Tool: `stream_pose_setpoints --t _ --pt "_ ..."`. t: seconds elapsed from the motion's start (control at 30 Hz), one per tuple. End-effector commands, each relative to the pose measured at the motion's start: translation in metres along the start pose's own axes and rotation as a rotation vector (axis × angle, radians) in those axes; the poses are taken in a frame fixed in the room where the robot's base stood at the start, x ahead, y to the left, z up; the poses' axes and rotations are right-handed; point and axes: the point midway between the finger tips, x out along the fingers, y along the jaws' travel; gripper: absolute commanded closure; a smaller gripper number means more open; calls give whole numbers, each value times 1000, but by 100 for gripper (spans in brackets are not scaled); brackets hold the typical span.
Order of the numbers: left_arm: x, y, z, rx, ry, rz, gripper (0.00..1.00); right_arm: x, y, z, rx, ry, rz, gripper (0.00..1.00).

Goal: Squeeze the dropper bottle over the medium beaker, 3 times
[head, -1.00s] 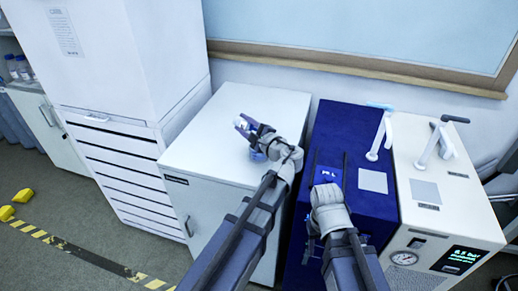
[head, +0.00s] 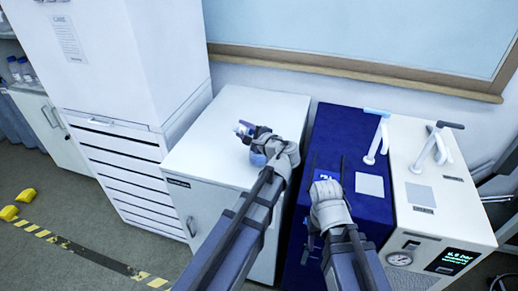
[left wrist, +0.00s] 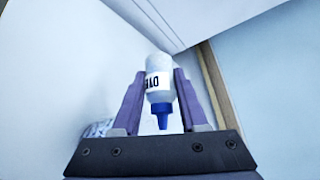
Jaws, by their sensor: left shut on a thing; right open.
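The dropper bottle (left wrist: 159,80) is white with a dark-lettered label and a blue nozzle. My left gripper (left wrist: 160,84) is shut on it, one finger on each side. In the head view the left gripper (head: 250,131) holds the bottle (head: 242,129) above the white cabinet top. A clear bluish beaker (head: 257,158) stands beside and below the gripper, partly hidden by my arm. Part of a clear vessel with blue marks (left wrist: 98,128) shows at the lower left in the left wrist view. My right gripper (head: 327,170) is open and empty over the blue unit.
The white cabinet top (head: 225,110) is mostly clear. To the right stand a blue unit (head: 325,125) and a white unit with a gauge and display (head: 440,235), both with upright handles. A tall white cabinet (head: 150,70) rises at the left; a wall is behind.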

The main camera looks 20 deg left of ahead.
Motion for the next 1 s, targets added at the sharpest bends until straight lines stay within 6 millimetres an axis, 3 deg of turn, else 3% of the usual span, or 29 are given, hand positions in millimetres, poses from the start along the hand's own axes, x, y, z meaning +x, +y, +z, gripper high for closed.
stream_pose_setpoints --t 0.17,0.73,1.0 --pt "0 0 0 -6 5 7 66 -2 0 0 0 0 0 50" --pt "-5 -24 13 -134 114 160 66 -67 6 4 0 0 0 50" --pt "-6 -25 13 -173 148 205 66 -79 8 5 0 0 0 50"
